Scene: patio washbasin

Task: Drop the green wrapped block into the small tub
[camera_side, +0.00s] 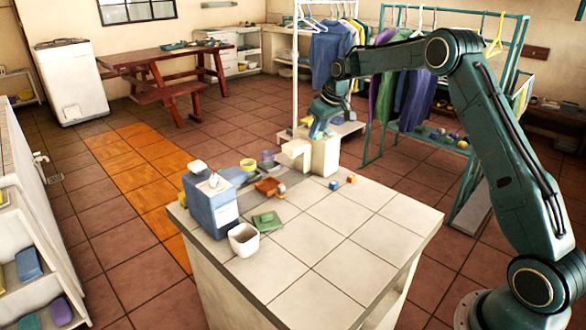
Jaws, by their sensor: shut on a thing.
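My gripper (319,131) is at the far side of the counter, beside and above a cream block-shaped stand. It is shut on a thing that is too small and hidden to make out. A flat green item (267,221) lies on the counter tiles; I cannot tell whether it is the green wrapped block. The small tub (243,240), white and open-topped, stands at the counter's near left edge, just left of and nearer than the green item. My gripper is well apart from both, farther back and to the right.
A blue-and-white carton (210,204) stands behind the tub. An orange-brown tray (268,187), a yellow cup (248,165) and small blue (333,185) and orange (351,179) cubes are on the counter. The cream stand (325,155) rises at the back. The counter's right and front are clear.

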